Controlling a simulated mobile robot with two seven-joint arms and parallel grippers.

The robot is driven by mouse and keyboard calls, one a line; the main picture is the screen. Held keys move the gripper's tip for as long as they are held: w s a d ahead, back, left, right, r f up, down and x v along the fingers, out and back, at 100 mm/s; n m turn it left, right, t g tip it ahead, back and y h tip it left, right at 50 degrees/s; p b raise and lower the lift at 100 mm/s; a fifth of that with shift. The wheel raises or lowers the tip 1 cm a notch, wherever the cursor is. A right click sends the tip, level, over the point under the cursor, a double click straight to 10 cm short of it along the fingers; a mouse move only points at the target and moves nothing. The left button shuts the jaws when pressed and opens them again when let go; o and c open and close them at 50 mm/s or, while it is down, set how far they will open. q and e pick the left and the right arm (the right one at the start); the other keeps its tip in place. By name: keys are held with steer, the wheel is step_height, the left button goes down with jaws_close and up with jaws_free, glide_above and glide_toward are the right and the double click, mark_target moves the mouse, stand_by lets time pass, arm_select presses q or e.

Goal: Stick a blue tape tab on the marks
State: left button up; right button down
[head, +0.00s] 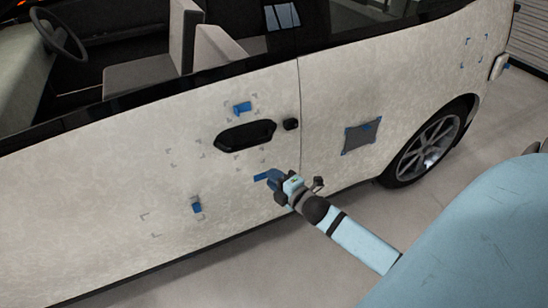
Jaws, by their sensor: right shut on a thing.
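My right gripper (271,178) is at the lower part of the pale car door (110,180), shut on a blue tape tab (261,177). The tab points left from the fingers, close to the door; I cannot tell whether it touches. Grey corner marks (150,215) show in several places on the door. One blue tab (242,108) is above the black door handle (245,136) and another (197,206) is at the lower left, both at marks. My left gripper is out of view.
A grey square patch (361,138) with blue corners is on the rear panel, left of the rear wheel (427,145). Small blue pieces (487,37) show further right. A black round knob (291,124) sits beside the handle. Bare floor (300,240) lies below the car.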

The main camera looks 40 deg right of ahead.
mark_target(256, 158)
arm_select(q)
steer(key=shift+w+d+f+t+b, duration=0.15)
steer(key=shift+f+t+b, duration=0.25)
steer(key=shift+b, duration=1.35)
arm_select(e)
steer(key=shift+w+d+f, duration=0.15)
steer(key=shift+w+d, duration=0.1)
steer(key=shift+w, duration=0.9)
steer(key=shift+w+d+f, duration=0.1)
steer(key=shift+w+d, duration=0.2)
steer(key=shift+w, duration=0.9)
steer(key=shift+w+d+f, duration=0.15)
steer(key=shift+w+d, duration=0.1)
steer(key=shift+w, duration=0.9)
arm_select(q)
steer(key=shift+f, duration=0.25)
arm_select(e)
steer(key=shift+w+d+f, duration=0.1)
steer(key=shift+w+d, duration=0.05)
steer(key=shift+w, duration=0.65)
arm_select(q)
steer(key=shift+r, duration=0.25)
arm_select(e)
steer(key=c, duration=0.9)
jaws_free()
